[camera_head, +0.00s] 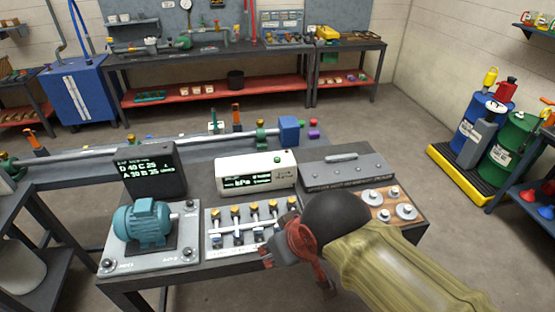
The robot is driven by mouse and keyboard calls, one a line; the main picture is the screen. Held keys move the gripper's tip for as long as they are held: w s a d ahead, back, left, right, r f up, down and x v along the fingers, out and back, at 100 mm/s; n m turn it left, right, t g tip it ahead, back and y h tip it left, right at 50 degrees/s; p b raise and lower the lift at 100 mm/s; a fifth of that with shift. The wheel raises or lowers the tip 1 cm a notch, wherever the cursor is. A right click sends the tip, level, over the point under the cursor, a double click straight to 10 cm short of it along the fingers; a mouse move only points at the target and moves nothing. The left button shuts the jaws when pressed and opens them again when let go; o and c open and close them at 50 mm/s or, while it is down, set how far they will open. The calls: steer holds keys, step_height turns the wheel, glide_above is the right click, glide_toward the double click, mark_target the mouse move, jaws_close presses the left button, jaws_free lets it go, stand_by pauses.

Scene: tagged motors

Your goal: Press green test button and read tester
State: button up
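A white tester (256,172) with a dark screen stands at the back middle of the near table. Its screen shows green text including "kPa"; the smaller text is too small to read. A small green button (277,159) sits on its top, towards the right. My gripper (272,257) is a red-orange shape in front of the tester, low over the table by the valve panel. It is apart from the button. My dark wrist hides part of it, and its fingers are not clear enough to judge.
A teal motor (146,222) sits on a grey base at left. A black display (153,170) with white text stands behind it. A valve panel (236,246), a grey handled lid (345,170) and a board with metal discs (405,211) crowd the table (180,275).

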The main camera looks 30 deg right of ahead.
jaws_close()
stand_by(1.4)
